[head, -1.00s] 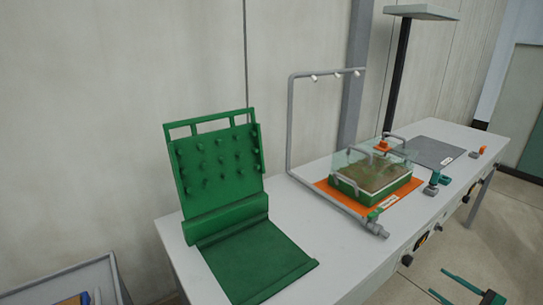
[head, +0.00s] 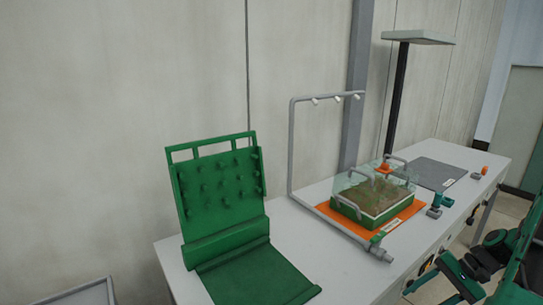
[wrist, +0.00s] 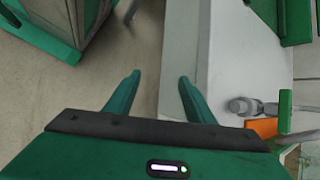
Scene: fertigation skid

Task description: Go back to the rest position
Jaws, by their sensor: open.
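My gripper (wrist: 160,78) is open, with nothing between its two teal fingers in the wrist view. It is over the floor along the front edge of the white bench (wrist: 225,60). In the head view my gripper (head: 440,278) and part of my arm show at the lower right, in front of the bench (head: 345,275). The gripper is apart from the things on the bench.
On the bench stand a green pegged panel (head: 218,185), a grey pipe frame with nozzles (head: 291,150), a soil tray with a clear cover (head: 372,200) on an orange mat (head: 415,210), and a dark mat (head: 435,172). Knobs line the bench front.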

